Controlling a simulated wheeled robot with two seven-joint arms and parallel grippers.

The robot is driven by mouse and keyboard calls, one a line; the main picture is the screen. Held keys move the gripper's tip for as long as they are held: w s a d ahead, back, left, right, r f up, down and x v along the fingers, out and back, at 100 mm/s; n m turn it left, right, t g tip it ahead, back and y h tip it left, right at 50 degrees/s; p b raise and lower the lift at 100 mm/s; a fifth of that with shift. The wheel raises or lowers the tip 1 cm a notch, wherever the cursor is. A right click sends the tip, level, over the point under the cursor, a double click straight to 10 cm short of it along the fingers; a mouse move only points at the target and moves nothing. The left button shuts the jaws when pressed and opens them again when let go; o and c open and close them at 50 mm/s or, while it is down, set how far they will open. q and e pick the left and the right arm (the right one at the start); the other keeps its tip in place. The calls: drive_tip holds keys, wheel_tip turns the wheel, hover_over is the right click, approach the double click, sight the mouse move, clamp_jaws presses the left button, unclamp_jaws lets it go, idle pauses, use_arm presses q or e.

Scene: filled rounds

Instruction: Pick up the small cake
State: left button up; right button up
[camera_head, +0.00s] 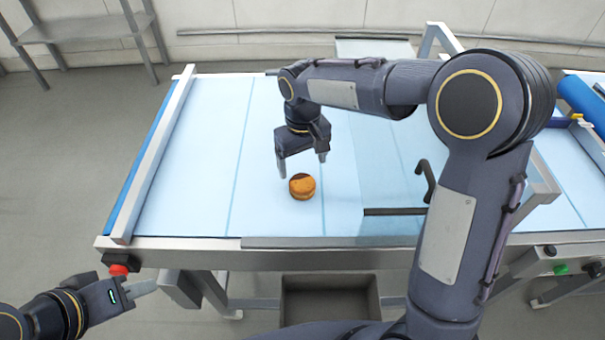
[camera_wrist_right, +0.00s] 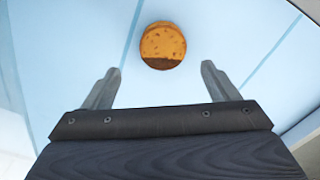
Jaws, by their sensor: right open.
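The light blue work surface (camera_head: 205,160) is bare around the cake. A metal rail (camera_head: 155,155) bounds its left side. A dark bracket (camera_head: 395,211) stands to the right of the cake. A red button (camera_head: 119,269) sits at the front left corner. A grey bin (camera_head: 330,300) is below.

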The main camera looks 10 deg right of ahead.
sight(302, 182)
drive_tip(key=shift+s+f, duration=0.3)
drive_tip(key=shift+f, duration=0.6)
wheel_tip(302, 182, down, 5)
drive_tip(key=shift+a+f+p, duration=0.1)
drive_tip(key=shift+p, duration=0.5)
drive_tip(key=shift+c, duration=0.4)
drive_tip(key=c, duration=0.7)
